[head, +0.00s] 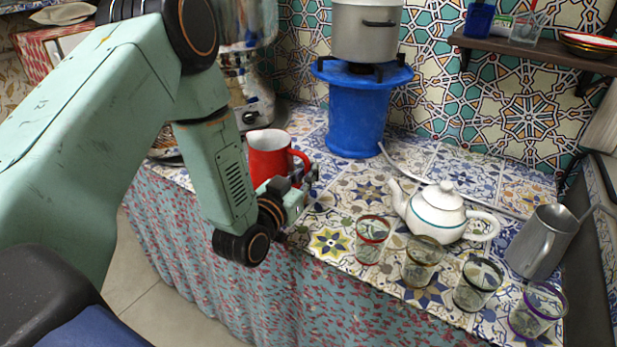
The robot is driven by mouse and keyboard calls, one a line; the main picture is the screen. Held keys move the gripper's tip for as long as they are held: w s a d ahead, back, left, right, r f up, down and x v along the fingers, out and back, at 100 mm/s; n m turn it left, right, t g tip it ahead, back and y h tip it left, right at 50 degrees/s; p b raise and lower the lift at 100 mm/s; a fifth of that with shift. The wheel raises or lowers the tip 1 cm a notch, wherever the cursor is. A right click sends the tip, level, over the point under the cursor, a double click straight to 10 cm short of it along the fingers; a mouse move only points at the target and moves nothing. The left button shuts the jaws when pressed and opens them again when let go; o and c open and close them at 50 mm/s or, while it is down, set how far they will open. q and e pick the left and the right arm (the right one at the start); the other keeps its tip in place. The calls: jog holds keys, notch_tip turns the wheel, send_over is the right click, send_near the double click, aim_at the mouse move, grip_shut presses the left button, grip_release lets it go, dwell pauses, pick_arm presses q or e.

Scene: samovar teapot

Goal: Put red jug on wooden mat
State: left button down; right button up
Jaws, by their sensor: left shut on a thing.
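The red jug (267,157) stands upright near the front left of the tiled counter, in front of the metal samovar (250,85). Its handle points right. My left gripper (306,178) reaches in from the left and is shut on the jug's handle side; its fingers partly hide the handle. Whether the jug's base touches the counter is hidden by my arm. I cannot make out the wooden mat clearly; a brownish edge shows beside my arm, left of the jug. My right gripper is not in view.
A white teapot (437,212) and several glasses, one red-rimmed (371,240), stand to the right. A metal pitcher (541,243) is at far right. A blue stand (355,115) bears a pot (366,32) behind. Bare tiles lie between jug and teapot.

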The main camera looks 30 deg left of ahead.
pick_arm(q)
jog(key=shift+w+d+f, duration=0.1)
jog(key=shift+w+f, duration=0.05)
jog(key=shift+f, duration=0.1)
jog(key=c, duration=1.9)
grip_release()
jog(key=shift+f, duration=0.2)
jog(key=o, duration=0.5)
